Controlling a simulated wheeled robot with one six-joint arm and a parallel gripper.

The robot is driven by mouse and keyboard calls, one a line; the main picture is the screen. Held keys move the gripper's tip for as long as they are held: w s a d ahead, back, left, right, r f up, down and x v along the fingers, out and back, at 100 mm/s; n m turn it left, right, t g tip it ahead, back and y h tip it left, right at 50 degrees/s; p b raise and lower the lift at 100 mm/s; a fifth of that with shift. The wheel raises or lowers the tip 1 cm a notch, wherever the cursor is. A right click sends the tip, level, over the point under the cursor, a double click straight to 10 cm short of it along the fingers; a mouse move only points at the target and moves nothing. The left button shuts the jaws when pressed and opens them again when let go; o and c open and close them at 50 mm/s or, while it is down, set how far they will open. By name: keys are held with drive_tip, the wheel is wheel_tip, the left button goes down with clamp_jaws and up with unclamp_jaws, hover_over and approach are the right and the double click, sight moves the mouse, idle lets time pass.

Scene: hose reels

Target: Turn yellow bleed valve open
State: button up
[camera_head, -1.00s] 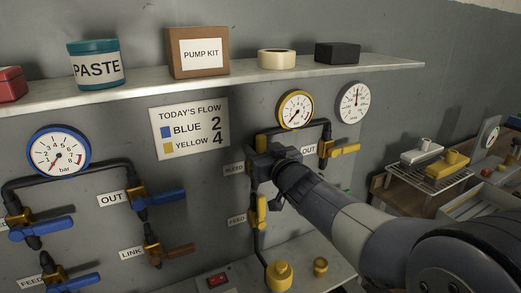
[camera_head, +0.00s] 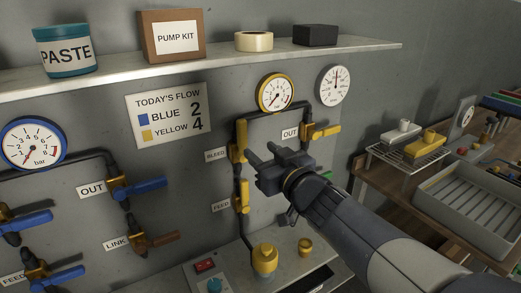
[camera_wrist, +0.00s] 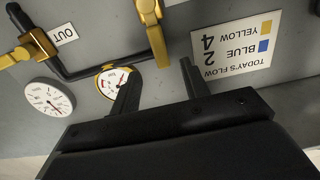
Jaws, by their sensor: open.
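The yellow bleed valve (camera_head: 240,135) is on the black pipe beside the BLEED label (camera_head: 216,155). Its yellow handle runs upright along the pipe. My gripper (camera_head: 262,154) is open and empty, just right of the valve in the head view, fingers toward the wall. In the upside-down wrist view, the bleed handle (camera_wrist: 156,42) hangs between the two fingertips (camera_wrist: 160,68). I cannot tell the depth gap, and no contact is visible. The yellow-rimmed gauge (camera_head: 276,93) is above; its needle is too small to read surely.
A yellow OUT valve (camera_head: 322,130) is right of the gripper, and a yellow FEED valve (camera_head: 242,197) is below. Blue valves (camera_head: 135,188) are at left. A shelf (camera_head: 200,62) runs above. A rack and grey tray (camera_head: 480,205) stand right.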

sight(244, 135)
drive_tip(key=x, duration=0.9)
drive_tip(key=shift+w+a, duration=0.25)
drive_tip(key=shift+w, duration=0.05)
drive_tip(key=shift+w+a, duration=0.2)
drive_tip(key=shift+w, duration=0.3)
drive_tip(key=shift+s, duration=0.1)
